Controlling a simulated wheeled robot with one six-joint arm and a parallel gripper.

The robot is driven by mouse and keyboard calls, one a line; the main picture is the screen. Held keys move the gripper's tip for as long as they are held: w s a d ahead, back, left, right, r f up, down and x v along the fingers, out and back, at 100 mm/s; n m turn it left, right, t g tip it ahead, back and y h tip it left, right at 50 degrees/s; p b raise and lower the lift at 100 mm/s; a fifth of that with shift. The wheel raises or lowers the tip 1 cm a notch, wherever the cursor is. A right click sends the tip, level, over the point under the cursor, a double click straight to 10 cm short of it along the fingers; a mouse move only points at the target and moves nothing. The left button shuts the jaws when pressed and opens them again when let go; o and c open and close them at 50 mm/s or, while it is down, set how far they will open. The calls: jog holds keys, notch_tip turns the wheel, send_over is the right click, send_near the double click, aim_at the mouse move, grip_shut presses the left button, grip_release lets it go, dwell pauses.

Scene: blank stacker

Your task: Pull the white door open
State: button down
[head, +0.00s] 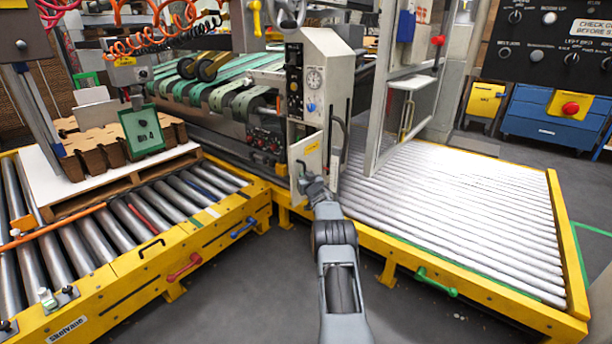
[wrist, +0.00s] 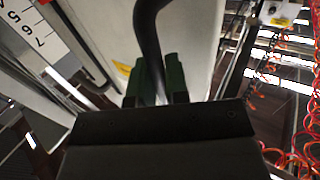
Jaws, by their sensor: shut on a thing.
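The white door (head: 311,158) is a small upright panel with a yellow label, low on the front of the machine's pale column in the head view. In the wrist view its pale surface (wrist: 193,55) fills the upper middle. A black curved handle (wrist: 149,30) runs down from the top there. My gripper (wrist: 158,88) is shut on this handle, with a dark green finger on each side of it. In the head view my gripper (head: 306,172) is at the door's front, and hides part of it. I cannot tell how far the door stands open.
A roller conveyor (head: 465,220) with a yellow frame lies to the right, with a metal gate frame (head: 376,85) above it. Another roller conveyor (head: 100,240) carrying a pallet stands at the left. Grey floor (head: 235,300) is clear between them.

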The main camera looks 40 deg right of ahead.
jog(key=shift+s+d+r, duration=0.1)
jog(key=shift+d+r, duration=0.2)
jog(key=c, duration=1.3)
grip_release()
jog(key=shift+d+f, duration=0.1)
jog(key=shift+d, duration=0.05)
jog(key=shift+c, duration=0.2)
jog(key=shift+o, duration=1)
jog(key=shift+a+f, duration=0.15)
jog(key=shift+a, duration=0.25)
jog(key=p+v, duration=0.3)
jog(key=v, duration=1)
jog(key=shift+s, duration=0.25)
jog(key=shift+a, duration=0.1)
